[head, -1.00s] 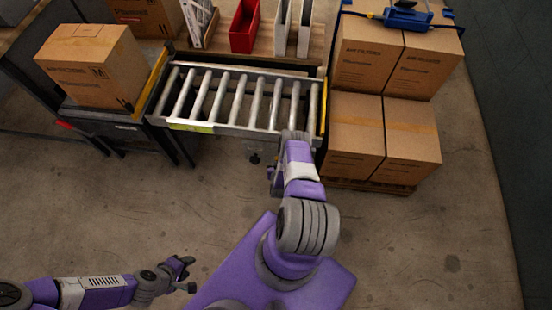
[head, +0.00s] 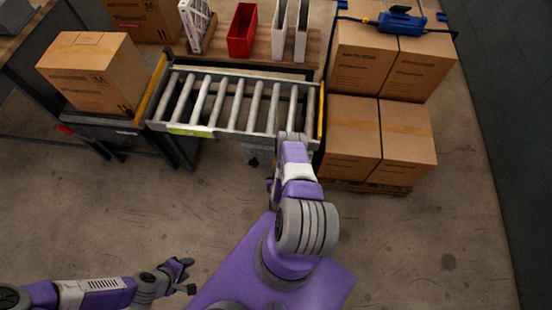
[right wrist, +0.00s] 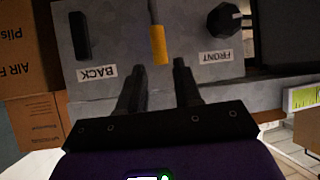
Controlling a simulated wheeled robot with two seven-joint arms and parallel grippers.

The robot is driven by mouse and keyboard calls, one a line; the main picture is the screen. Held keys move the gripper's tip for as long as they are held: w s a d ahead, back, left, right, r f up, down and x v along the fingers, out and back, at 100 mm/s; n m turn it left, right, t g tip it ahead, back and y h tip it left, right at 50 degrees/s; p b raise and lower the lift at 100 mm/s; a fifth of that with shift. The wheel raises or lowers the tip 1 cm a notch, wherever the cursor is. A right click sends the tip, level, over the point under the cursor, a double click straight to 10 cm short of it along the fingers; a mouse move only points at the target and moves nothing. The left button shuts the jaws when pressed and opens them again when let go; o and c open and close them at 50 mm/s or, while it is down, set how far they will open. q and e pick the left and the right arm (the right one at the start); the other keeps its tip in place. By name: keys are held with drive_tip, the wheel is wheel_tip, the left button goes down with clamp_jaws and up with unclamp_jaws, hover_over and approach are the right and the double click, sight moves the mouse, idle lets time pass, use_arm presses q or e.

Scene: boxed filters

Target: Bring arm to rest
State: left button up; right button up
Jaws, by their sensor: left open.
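My left gripper (head: 184,275) is open and empty over bare floor at the lower left, beside my purple base. My right arm reaches forward to the near side of the roller conveyor; its gripper is mostly hidden by the arm in the head view. In the right wrist view, my right gripper (right wrist: 158,68) has its two dark fingers apart with nothing between them. It faces a grey control panel (right wrist: 105,42) with a yellow-tipped lever (right wrist: 158,45), a black knob (right wrist: 224,20), and upside-down labels BACK and FRONT. Whether the fingers touch the panel cannot be told.
The roller conveyor (head: 232,131) stands ahead. A carton (head: 90,75) sits on a dark stand at its left. Stacked cartons (head: 350,135) stand on a pallet at its right, with a blue tool (head: 402,22) on top. A red bin (head: 242,30) stands behind. Floor at lower left is clear.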

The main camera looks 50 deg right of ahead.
drive_tip(key=shift+s+a, duration=0.1)
drive_tip(key=shift+s, duration=0.05)
idle(0.4)
drive_tip(key=w+a+r+n+g+y, duration=0.15)
drive_tip(key=w+a+r+y, duration=0.3)
drive_tip(key=a, duration=0.45)
drive_tip(key=w+a+r+n+g+y, duration=0.1)
drive_tip(key=w+a+r+n+y, duration=0.25)
drive_tip(key=a, duration=0.55)
drive_tip(key=s+a+r+n+g+y, duration=0.1)
drive_tip(key=s+a+r+g+y, duration=0.3)
drive_tip(key=s+a+r, duration=0.7)
wheel_tip(320, 180, up, 3)
drive_tip(key=a+g, duration=0.1)
drive_tip(key=a, duration=0.1)
drive_tip(key=shift+s+a+n+y, duration=0.15)
drive_tip(key=shift+a+n+y, duration=0.25)
